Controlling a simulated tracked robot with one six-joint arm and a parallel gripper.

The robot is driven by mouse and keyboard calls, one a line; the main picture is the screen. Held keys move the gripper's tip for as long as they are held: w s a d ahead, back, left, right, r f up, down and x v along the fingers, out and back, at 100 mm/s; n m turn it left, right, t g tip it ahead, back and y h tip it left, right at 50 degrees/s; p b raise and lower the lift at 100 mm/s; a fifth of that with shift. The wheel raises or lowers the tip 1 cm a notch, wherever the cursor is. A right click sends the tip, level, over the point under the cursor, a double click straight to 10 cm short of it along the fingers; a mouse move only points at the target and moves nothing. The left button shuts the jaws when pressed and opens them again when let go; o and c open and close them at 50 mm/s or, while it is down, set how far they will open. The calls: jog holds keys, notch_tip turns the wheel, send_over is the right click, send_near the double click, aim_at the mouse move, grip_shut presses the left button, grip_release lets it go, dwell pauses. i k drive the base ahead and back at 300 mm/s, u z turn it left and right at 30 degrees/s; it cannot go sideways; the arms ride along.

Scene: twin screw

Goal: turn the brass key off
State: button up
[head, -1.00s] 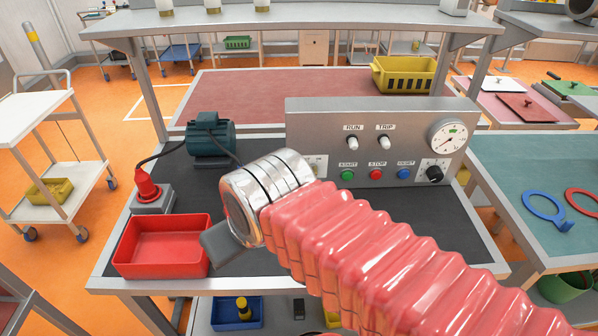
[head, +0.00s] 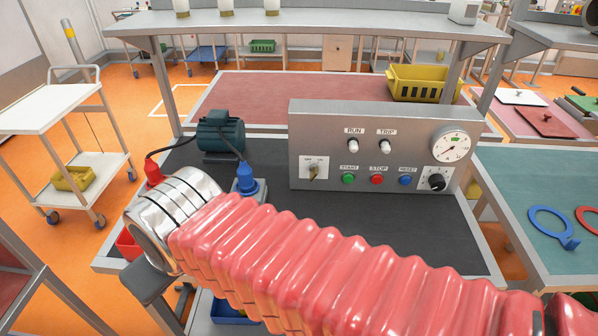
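The brass key (head: 314,171) sits in a white switch plate at the left end of the grey control panel (head: 385,120). It looks roughly upright, leaning a little to the right, but it is too small to read its exact angle. My gripper (head: 152,285) is at the lower left, below the chrome rings of my wrist, well to the left of the key and nearer the camera. Only a dark grey part of it shows. Its fingertips are hidden or unclear, so I cannot tell whether it is open or shut. Nothing touches the key.
The panel carries RUN and TRIP lamps, green, red and blue buttons, a black knob (head: 437,181) and a gauge (head: 452,147). A blue plug (head: 246,183) and a motor (head: 220,136) stand left of it. My arm covers the front of the dark bench mat (head: 380,215).

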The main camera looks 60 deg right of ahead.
aim_at(313, 168)
jog(key=u, duration=0.35)
jog(key=k, duration=1.3)
jog(key=z, duration=0.5)
jog(key=i, duration=1)
jog(key=z, duration=0.3)
